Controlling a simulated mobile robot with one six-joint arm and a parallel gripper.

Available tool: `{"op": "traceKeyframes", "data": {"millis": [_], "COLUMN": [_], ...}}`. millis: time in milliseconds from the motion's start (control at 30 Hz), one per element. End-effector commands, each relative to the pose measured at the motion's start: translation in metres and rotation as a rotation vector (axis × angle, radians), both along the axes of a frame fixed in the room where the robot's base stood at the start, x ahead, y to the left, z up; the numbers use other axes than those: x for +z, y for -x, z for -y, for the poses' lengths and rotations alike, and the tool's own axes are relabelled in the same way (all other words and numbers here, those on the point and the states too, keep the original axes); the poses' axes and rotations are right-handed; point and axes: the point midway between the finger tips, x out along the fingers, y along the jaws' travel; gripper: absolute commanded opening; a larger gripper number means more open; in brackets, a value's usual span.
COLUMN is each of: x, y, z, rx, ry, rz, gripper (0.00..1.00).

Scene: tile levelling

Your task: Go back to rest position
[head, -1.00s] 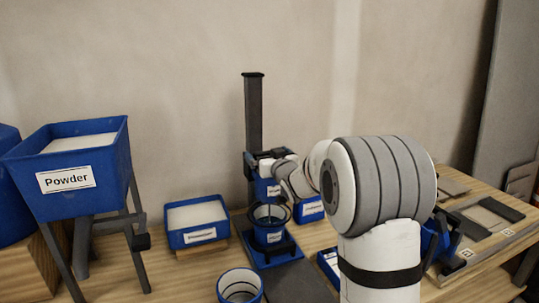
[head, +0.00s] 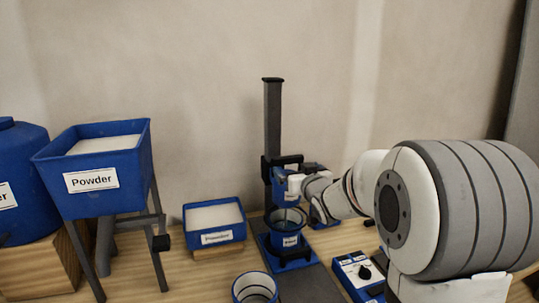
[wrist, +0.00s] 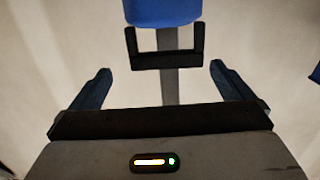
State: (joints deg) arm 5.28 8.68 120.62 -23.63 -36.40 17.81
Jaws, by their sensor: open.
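My arm reaches in from the right in the head view, with a large grey and white joint near the camera. Its far end is beside the blue mixer head (head: 285,184) on a dark upright post (head: 272,112); the fingers are hard to make out there. In the wrist view my gripper (wrist: 160,70) is open, with its two dark fingers wide apart and nothing held. A black U-shaped handle (wrist: 165,60) below a blue housing (wrist: 163,10) shows ahead, between the fingers in the picture. I cannot tell whether anything touches.
A blue bucket (head: 289,240) stands on the mixer base. Left are a white-filled blue tray (head: 214,236), a Powder hopper (head: 92,195) on legs and a blue tank (head: 20,165). An open blue container (head: 255,290) and a control box (head: 358,272) are in front. The wall is behind.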

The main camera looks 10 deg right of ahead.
Motion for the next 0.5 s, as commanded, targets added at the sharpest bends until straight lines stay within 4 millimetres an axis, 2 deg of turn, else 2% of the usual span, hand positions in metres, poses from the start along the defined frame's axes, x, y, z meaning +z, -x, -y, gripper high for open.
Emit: {"op": "traceKeyframes", "data": {"millis": [33, 167, 267, 367, 500], "x": [0.02, 0.035, 0.041, 0.046, 0.053], "y": [0.011, 0.054, 0.097, 0.147, 0.224], "z": [0.002, 0.012, 0.017, 0.019, 0.014], "rx": [-0.025, -0.111, -0.162, -0.193, -0.204], "ry": [0.013, 0.048, 0.07, 0.084, 0.093], "rz": [-0.043, -0.238, -0.409, -0.585, -0.833], "gripper": [1.0, 1.0, 1.0, 1.0, 1.0]}}
